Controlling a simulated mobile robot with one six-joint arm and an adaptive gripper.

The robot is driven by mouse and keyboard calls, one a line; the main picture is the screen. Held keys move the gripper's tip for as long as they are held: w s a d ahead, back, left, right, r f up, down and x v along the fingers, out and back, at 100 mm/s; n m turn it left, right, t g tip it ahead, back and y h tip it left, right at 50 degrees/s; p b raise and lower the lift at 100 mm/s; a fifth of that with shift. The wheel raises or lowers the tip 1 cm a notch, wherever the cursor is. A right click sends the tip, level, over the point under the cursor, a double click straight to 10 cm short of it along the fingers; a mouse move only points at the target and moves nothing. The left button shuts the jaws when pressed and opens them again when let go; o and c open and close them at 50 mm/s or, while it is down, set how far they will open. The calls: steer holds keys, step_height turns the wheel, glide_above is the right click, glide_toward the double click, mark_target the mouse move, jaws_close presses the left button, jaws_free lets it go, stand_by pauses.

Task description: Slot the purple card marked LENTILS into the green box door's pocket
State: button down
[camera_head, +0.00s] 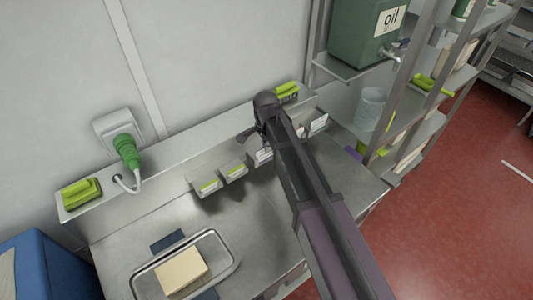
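My arm reaches from the bottom right across the steel counter to the ledge at the wall. My gripper (248,134) is at its far end, by the ledge and above the row of small holders. It is small, dark and partly hidden by the arm, so I cannot tell its opening or whether it holds anything. A small purple patch (353,153) shows at the counter's right end beside the shelf rack; I cannot tell whether it is the LENTILS card. No green box with a door and pocket is clearly recognisable.
Small holders with green labels (208,185) line the ledge front. A green plug (126,150) sits in the wall socket. A metal tray (142,281) holds a pale block (181,270). A dark green oil container (350,35) stands on the rack. The counter's middle left is clear.

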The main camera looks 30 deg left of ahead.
steer(key=shift+r+p, duration=0.3)
steer(key=shift+p, duration=0.05)
steer(key=shift+r, duration=0.1)
steer(key=shift+r+p, duration=2.95)
steer(key=shift+p, duration=0.05)
steer(key=shift+f, duration=0.15)
